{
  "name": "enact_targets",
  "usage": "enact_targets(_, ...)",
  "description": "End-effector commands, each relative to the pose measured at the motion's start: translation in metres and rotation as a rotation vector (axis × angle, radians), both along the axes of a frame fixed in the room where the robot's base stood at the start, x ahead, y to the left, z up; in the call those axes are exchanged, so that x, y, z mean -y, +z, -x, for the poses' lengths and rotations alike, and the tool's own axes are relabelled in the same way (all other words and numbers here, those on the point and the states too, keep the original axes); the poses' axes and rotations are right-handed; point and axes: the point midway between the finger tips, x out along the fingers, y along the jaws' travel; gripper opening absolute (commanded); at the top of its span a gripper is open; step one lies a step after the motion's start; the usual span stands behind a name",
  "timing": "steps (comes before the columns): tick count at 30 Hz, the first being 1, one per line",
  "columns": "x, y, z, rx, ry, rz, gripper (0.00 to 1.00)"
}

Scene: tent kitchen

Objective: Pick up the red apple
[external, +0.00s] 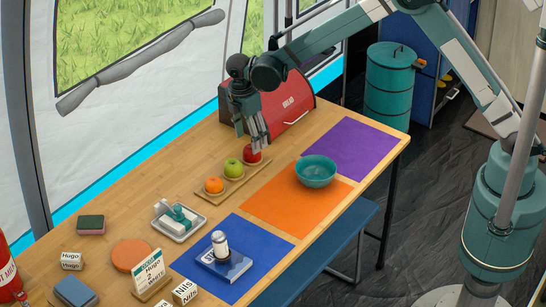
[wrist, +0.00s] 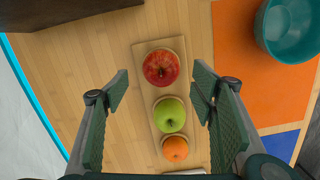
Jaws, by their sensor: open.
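The red apple (wrist: 161,67) sits at one end of a wooden board (wrist: 140,50) in the wrist view, in line with a green apple (wrist: 169,115) and an orange (wrist: 175,148). In the external view the red apple (external: 252,153) shows just below my gripper's fingers, partly hidden by them. My gripper (wrist: 162,88) is open, with one finger to the left and one to the right of the row of fruit. It holds nothing. In the external view my gripper (external: 260,142) points down above the board's far end.
A red bread box (external: 290,105) stands close behind my gripper. A teal bowl (external: 316,171) sits to the right, by the orange mat (external: 270,208) and purple mat (external: 350,148). A tray with a wrapped item (external: 178,222) and a can on a book (external: 222,262) stand nearer.

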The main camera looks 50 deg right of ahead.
Motion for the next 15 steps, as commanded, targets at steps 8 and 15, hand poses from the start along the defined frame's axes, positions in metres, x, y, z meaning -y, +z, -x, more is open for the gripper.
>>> enact_targets(8,0.001,-0.014,0.001,0.0,0.0,0.0,0.56)
enact_targets(15,0.003,-0.042,0.003,0.0,0.0,0.0,0.56)
